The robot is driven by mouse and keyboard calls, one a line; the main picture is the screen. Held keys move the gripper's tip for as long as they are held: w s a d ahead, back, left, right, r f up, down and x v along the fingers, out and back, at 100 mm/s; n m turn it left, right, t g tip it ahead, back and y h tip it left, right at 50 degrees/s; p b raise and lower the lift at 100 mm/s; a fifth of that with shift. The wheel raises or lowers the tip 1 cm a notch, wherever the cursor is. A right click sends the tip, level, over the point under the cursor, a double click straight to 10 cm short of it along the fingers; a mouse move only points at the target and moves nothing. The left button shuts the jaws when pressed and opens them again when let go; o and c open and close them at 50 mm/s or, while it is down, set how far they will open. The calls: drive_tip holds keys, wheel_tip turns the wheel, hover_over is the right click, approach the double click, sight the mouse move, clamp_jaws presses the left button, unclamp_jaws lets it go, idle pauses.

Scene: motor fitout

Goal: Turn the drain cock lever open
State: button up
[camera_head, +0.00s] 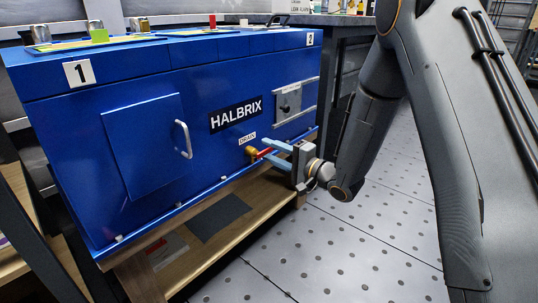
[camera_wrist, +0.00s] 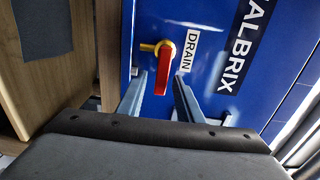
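The drain cock is a brass valve (camera_head: 251,153) with a red lever (camera_head: 264,153), on the front of the blue HALBRIX cabinet (camera_head: 180,125) just below the DRAIN label (camera_head: 247,138). In the wrist view the red lever (camera_wrist: 164,70) runs down from the yellow-brass valve body (camera_wrist: 148,47), beside the sideways DRAIN label (camera_wrist: 188,50). My gripper (camera_head: 270,150) is in front of the valve with its light blue fingers parted. In the wrist view the lever appears between the two fingertips (camera_wrist: 160,77). I cannot tell whether either finger touches it.
A hinged door with a silver handle (camera_head: 183,139) is left of the valve. A grey latch plate (camera_head: 290,103) is at upper right. A wooden shelf (camera_head: 175,245) lies below the cabinet. The dotted floor (camera_head: 350,240) at right is clear.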

drive_tip(key=shift+w+a, duration=0.2)
drive_tip(key=shift+a, duration=0.15)
clamp_jaws()
